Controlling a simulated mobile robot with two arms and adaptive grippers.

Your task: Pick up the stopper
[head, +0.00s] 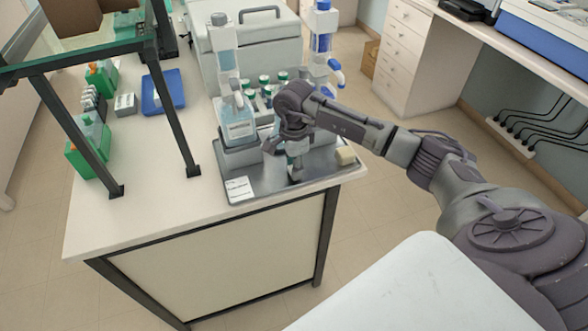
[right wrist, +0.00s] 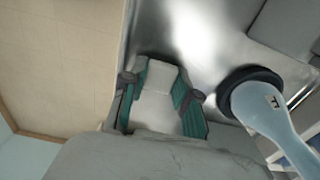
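My right gripper (head: 294,163) points down low over the steel tray (head: 256,192) near the front of the bench. In the right wrist view the fingers (right wrist: 158,98) with teal pads stand apart. A small cream block (head: 346,155) sits on the tray, right of the gripper. My left gripper is not in view.
A clear bottle (head: 238,122) stands left of the gripper, with green-capped bottles (head: 265,80) behind. A white card (head: 239,188) lies at the tray's front left. A pale-blue bottle with a dark collar (right wrist: 250,88) is close to the right finger. Bare bench lies left of the tray.

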